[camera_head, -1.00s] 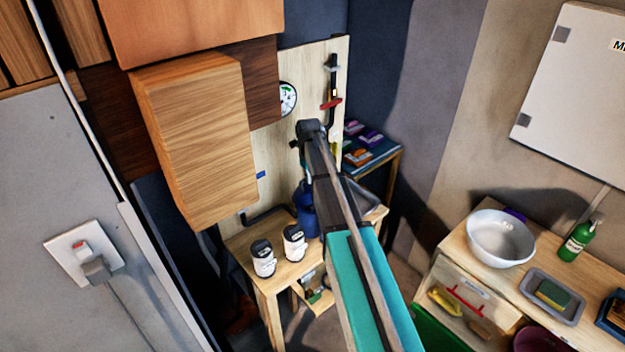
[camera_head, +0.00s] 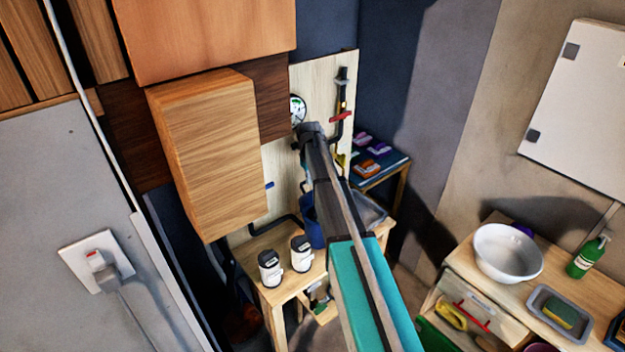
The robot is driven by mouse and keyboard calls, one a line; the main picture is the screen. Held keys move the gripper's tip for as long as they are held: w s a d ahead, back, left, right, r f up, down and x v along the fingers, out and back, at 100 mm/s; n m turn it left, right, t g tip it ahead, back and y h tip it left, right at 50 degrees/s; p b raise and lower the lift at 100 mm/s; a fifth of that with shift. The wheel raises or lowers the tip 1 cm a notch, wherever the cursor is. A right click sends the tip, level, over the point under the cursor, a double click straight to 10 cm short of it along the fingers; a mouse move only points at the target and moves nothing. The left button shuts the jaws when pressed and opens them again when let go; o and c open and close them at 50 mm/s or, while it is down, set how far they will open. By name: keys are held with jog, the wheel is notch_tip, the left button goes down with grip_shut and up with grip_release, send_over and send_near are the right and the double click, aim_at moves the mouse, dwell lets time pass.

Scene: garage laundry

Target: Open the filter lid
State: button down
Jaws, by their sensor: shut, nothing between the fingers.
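A blue vessel (camera_head: 312,230), perhaps the filter housing, stands at the wooden bench by the pipe panel. My arm covers much of it, and I cannot make out a lid on it. My arm reaches up from the bottom of the picture to a dark joint in front of the panel. My gripper cannot be made out; the arm hides whatever lies beyond that joint. I cannot tell whether it touches the vessel.
Two white canisters with dark tops (camera_head: 270,268) stand on the bench (camera_head: 251,250). A pale panel (camera_head: 325,75) carries a gauge (camera_head: 298,109) and pipes. A wooden cabinet (camera_head: 205,150) juts out at left. A bowl (camera_head: 507,252) sits on the right counter.

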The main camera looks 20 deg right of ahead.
jog(key=c, duration=1)
grip_release()
jog(key=o, duration=0.3)
jog(key=shift+s+r+p, duration=0.1)
jog(key=shift+r+p, duration=0.2)
jog(key=shift+s+r+n+p, duration=0.1)
jog(key=shift+r+n+p, duration=0.8)
jog(key=shift+n, duration=0.3)
jog(key=r+n+p, duration=0.3)
jog(key=n, duration=0.2)
jog(key=r+n+t+p, duration=0.1)
jog(key=r+n+p, duration=0.3)
jog(key=n, duration=0.1)
jog(key=s+r+n+t+p, duration=0.1)
jog(key=r+n+p, duration=0.3)
jog(key=n, duration=0.1)
jog(key=shift+a+r+n+y, duration=0.1)
jog(key=shift+r+n+y, duration=0.05)
jog(key=shift+n+y, duration=0.2)
jog(key=f+b, duration=0.4)
jog(key=w+f+b, duration=0.1)
jog(key=f+b, duration=0.4)
jog(key=w+f+b, duration=0.1)
jog(key=f+b, duration=0.3)
jog(key=shift+a+f+b, duration=0.3)
jog(key=shift+a, duration=0.05)
